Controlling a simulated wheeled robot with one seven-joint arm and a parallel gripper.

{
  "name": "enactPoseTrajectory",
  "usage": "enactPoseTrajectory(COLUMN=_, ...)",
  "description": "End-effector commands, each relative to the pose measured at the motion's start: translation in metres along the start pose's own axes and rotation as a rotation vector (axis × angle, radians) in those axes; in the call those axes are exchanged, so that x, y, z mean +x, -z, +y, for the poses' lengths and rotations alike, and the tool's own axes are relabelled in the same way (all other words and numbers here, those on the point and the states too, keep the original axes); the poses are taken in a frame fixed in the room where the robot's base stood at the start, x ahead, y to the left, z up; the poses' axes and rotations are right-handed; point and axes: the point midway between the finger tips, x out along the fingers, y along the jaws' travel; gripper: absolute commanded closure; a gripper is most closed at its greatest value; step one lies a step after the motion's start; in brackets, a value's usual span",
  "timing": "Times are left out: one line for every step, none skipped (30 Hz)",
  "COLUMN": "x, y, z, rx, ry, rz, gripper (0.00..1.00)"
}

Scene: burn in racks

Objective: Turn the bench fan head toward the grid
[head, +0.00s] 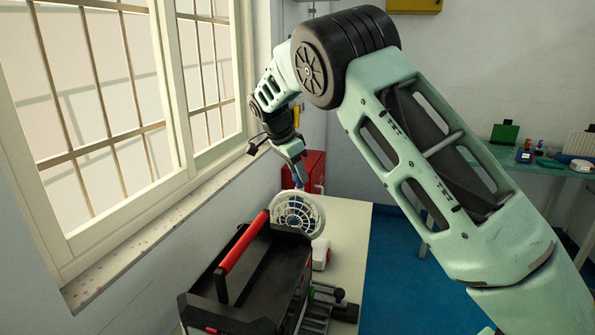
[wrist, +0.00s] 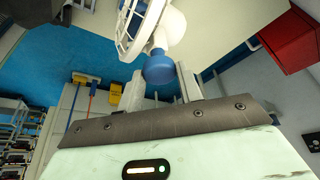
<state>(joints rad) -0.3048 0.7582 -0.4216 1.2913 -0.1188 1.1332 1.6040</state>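The bench fan (head: 297,215) stands on the pale bench behind the black toolbox. Its round white cage has a blue centre and its white base shows lower right. In the wrist view, the cage (wrist: 133,25) is at top centre, beside a white housing with a blue knob (wrist: 160,69). My gripper (head: 297,180) is at the fan head. In the wrist view, the fingers of my gripper (wrist: 160,85) are apart, one on each side of the knob. I cannot tell whether they touch it. A barred window (head: 100,100) is at left; no other grid is clear.
A black toolbox (head: 245,280) with a red handle fills the near bench (head: 350,215). A red box (head: 316,170) stands behind the fan. Green-black fixtures (head: 335,305) lie at the near right. Blue floor (head: 395,270) is clear to the right.

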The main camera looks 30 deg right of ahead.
Motion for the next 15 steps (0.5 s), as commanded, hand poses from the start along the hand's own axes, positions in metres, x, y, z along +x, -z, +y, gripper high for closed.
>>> enactPoseTrajectory(x=0.0001, y=-0.0003, z=-0.0002, rx=0.000, ry=0.001, rz=-0.001, gripper=0.53)
enactPoseTrajectory(x=0.0001, y=-0.0003, z=-0.0002, rx=0.000, ry=0.001, rz=-0.001, gripper=0.45)
enactPoseTrajectory(x=0.0001, y=-0.0002, z=-0.0002, rx=0.000, ry=0.001, rz=-0.001, gripper=0.43)
enactPoseTrajectory(x=0.0001, y=-0.0002, z=-0.0001, rx=0.000, ry=0.001, rz=-0.001, gripper=0.43)
enactPoseTrajectory(x=0.0001, y=-0.0002, z=-0.0001, rx=0.000, ry=0.001, rz=-0.001, gripper=0.43)
enactPoseTrajectory(x=0.0001, y=-0.0002, z=-0.0001, rx=-0.001, ry=0.001, rz=-0.001, gripper=0.43)
enactPoseTrajectory(x=0.0001, y=-0.0002, z=-0.0001, rx=-0.001, ry=0.001, rz=-0.001, gripper=0.43)
enactPoseTrajectory(x=0.0001, y=-0.0002, z=-0.0001, rx=-0.001, ry=0.001, rz=0.000, gripper=0.43)
enactPoseTrajectory(x=0.0001, y=-0.0001, z=0.0000, rx=-0.001, ry=0.000, rz=0.000, gripper=0.43)
enactPoseTrajectory(x=0.0000, y=-0.0002, z=0.0000, rx=-0.001, ry=0.001, rz=0.000, gripper=0.43)
enactPoseTrajectory(x=-0.0005, y=-0.0002, z=-0.0001, rx=-0.001, ry=0.001, rz=0.000, gripper=0.43)
enactPoseTrajectory(x=-0.0018, y=-0.0002, z=-0.0002, rx=-0.001, ry=0.001, rz=0.000, gripper=0.43)
enactPoseTrajectory(x=-0.0035, y=-0.0002, z=-0.0002, rx=-0.001, ry=0.001, rz=0.000, gripper=0.43)
enactPoseTrajectory(x=-0.0057, y=-0.0003, z=-0.0003, rx=-0.001, ry=0.001, rz=0.000, gripper=0.43)
enactPoseTrajectory(x=-0.0098, y=-0.0004, z=-0.0006, rx=-0.001, ry=0.003, rz=0.000, gripper=0.43)
